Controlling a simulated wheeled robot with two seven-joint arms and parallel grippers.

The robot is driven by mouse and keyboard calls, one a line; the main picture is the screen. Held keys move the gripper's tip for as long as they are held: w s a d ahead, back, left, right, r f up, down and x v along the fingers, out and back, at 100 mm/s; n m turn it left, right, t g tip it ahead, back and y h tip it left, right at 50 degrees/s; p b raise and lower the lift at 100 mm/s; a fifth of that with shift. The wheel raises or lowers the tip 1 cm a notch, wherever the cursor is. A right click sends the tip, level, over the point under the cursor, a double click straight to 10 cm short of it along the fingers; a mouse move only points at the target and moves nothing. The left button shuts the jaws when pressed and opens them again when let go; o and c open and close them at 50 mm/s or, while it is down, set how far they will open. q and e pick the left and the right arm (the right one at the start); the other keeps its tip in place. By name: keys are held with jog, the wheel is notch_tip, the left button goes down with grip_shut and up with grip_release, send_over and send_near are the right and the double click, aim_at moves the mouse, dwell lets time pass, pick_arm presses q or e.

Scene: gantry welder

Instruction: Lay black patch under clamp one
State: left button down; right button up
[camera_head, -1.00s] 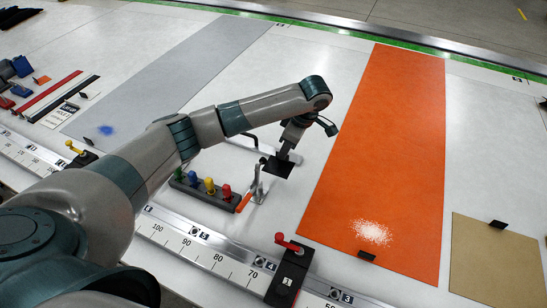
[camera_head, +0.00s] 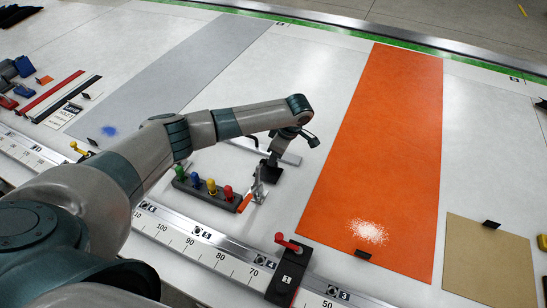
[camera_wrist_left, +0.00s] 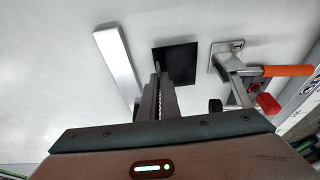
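The black patch (camera_head: 269,173) is a flat dark square at the fingertips of my left gripper (camera_head: 273,160). In the left wrist view the patch (camera_wrist_left: 178,62) extends beyond the fingers (camera_wrist_left: 163,85), which look closed together on its near edge. I cannot tell whether the patch touches the table. In the wrist view the clamp (camera_wrist_left: 232,66) shows a base plate with a mark like 1. My right gripper is not in view.
A pale metal bar (camera_wrist_left: 118,65) lies left of the patch in the wrist view. A rack (camera_head: 205,189) of coloured pegs stands beside the clamp. The numbered rail (camera_head: 215,254) carries a red-handled black block (camera_head: 286,279). An orange sheet (camera_head: 385,150) lies to the right.

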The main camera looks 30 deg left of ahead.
pick_arm(q)
jog(key=shift+f, duration=0.55)
jog(key=shift+f, duration=0.15)
jog(key=c, duration=2)
grip_release()
jog(key=b+v, duration=0.4)
jog(key=v, duration=0.8)
jog(key=shift+b, duration=0.3)
